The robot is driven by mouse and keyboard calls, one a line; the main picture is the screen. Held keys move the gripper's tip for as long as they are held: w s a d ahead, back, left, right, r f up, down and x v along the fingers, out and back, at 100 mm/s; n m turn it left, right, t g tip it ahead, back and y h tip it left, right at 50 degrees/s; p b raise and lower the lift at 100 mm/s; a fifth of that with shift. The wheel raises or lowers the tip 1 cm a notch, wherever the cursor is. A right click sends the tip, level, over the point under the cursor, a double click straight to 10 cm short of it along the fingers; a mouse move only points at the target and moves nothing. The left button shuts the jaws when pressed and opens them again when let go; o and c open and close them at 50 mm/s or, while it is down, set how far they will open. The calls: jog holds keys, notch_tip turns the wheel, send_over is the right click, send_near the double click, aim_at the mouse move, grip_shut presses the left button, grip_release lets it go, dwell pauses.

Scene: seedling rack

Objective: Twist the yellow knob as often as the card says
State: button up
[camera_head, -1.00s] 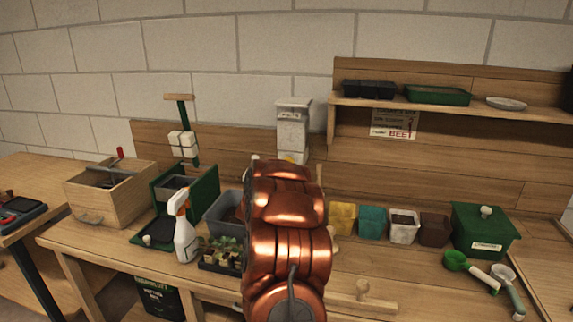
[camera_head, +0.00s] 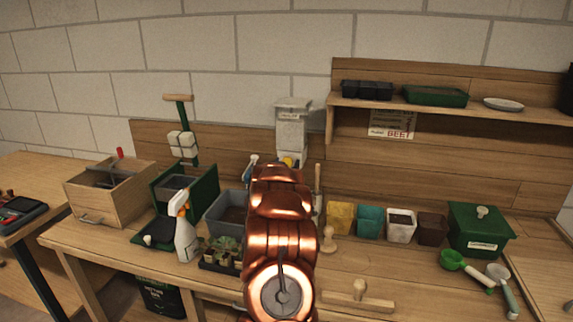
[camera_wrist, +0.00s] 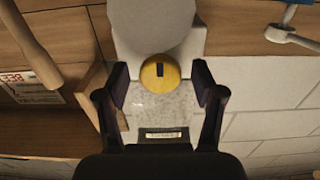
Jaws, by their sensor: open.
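The yellow knob (camera_wrist: 160,73) sits on the front of a pale dispenser (camera_wrist: 150,105) in the wrist view, with a dark mark on its face. My gripper (camera_wrist: 160,82) is open, with one finger on each side of the knob and a gap visible on both sides. In the head view the dispenser (camera_head: 292,128) stands against the back board, and a bit of the knob (camera_head: 288,161) shows above my copper arm. The card (camera_head: 392,124) hangs under the shelf; "BEET" in red is readable, the smaller lines are not. My gripper is mostly hidden behind my arm there.
Coloured pots (camera_head: 370,222) and a green lidded box (camera_head: 481,230) stand right of my arm. A grey tub (camera_head: 226,213), a seedling tray (camera_head: 221,255) and a spray bottle (camera_head: 185,232) stand left. A wooden tool (camera_head: 358,297) lies at the bench front.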

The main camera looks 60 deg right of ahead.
jog(key=c, duration=1.1)
jog(key=shift+c, duration=0.2)
jog(key=shift+f+m+b, duration=0.15)
jog(key=shift+m+b, duration=0.15)
jog(key=shift+b, duration=0.35)
